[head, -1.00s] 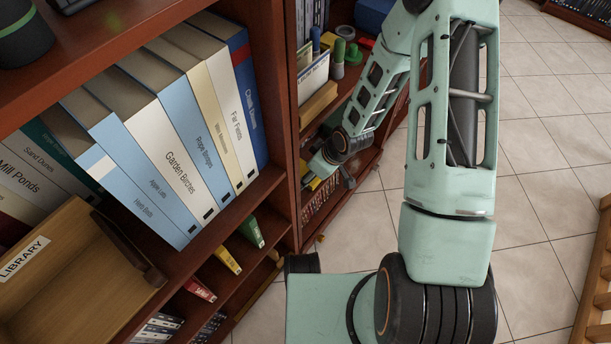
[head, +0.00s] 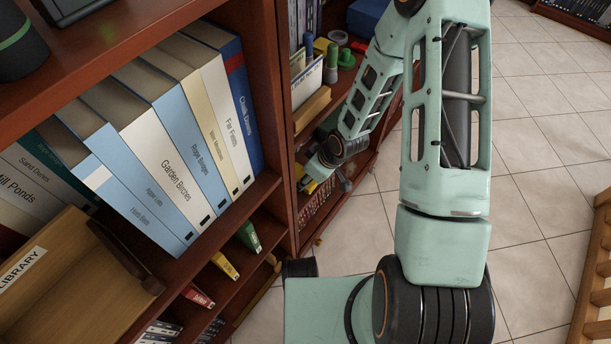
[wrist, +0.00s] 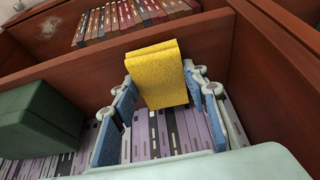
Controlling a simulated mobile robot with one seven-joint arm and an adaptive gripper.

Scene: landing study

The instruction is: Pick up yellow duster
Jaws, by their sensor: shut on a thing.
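The yellow duster (wrist: 160,75) is a folded, textured yellow block in the middle of the wrist view. My gripper (wrist: 159,84) has its blue-padded fingers at either side of the duster and is shut on it. The duster stands upright in the wrist view, in front of a brown wooden shelf board. In the head view my gripper (head: 318,178) is inside a lower bay of the bookcase, partly hidden by my wrist. Only a small patch of yellow shows there.
A row of purple and grey spines (wrist: 165,135) lies below my fingers. A dark green box (wrist: 40,120) is at the left. Wooden boards (wrist: 90,62) enclose the bay, with red-brown books (wrist: 130,18) beyond. Tiled floor (head: 540,160) is open to the right of the bookcase (head: 283,120).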

